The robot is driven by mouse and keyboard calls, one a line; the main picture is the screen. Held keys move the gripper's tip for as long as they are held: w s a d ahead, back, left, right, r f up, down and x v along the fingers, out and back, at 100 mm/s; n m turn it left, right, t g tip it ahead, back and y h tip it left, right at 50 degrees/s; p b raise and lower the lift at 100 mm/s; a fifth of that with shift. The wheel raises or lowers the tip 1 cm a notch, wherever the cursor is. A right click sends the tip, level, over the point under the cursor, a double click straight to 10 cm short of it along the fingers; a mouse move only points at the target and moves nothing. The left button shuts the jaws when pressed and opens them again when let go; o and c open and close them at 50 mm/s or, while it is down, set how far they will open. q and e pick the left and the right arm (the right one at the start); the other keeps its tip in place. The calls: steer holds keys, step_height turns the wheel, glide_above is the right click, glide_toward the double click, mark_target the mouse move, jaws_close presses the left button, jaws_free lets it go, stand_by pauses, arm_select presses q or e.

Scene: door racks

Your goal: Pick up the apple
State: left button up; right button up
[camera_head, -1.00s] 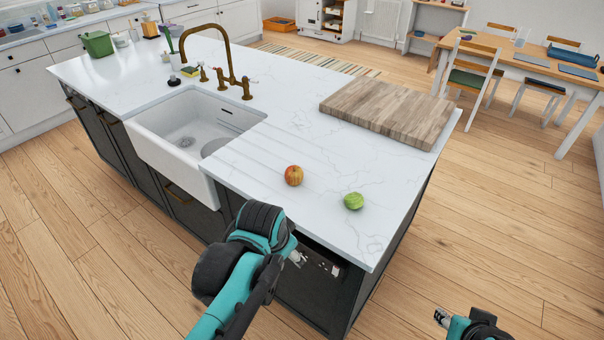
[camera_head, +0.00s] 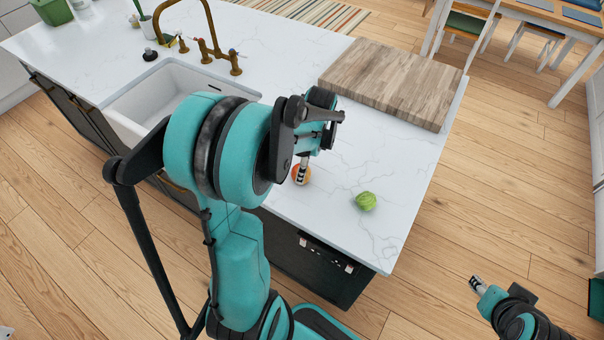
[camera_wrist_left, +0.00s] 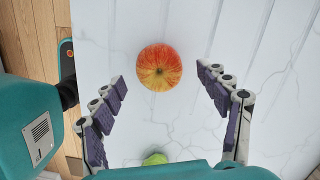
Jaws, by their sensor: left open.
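The red and yellow apple (camera_head: 304,176) sits on the white island counter. In the head view my left gripper (camera_head: 301,170) is above it and hides part of it. In the left wrist view the apple (camera_wrist_left: 159,67) shows whole, a little beyond and between the fingertips. The left gripper (camera_wrist_left: 160,82) is open and empty, with its two purple-padded fingers spread wide on either side. My right gripper (camera_head: 477,285) is at the lower right, over the floor and away from the counter; its jaws are too small to judge.
A green round vegetable (camera_head: 365,202) lies right of the apple; it also shows in the left wrist view (camera_wrist_left: 155,159). A wooden board (camera_head: 390,82) lies behind them. The sink (camera_head: 130,125) with its brass tap (camera_head: 213,35) is to the left.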

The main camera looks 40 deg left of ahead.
arm_select(q)
steer(key=f, duration=0.3)
steer(key=shift+s+a+b, duration=0.2)
steer(key=shift+a+b, duration=0.15)
steer(key=c, duration=1.3)
steer(key=shift+o, duration=0.2)
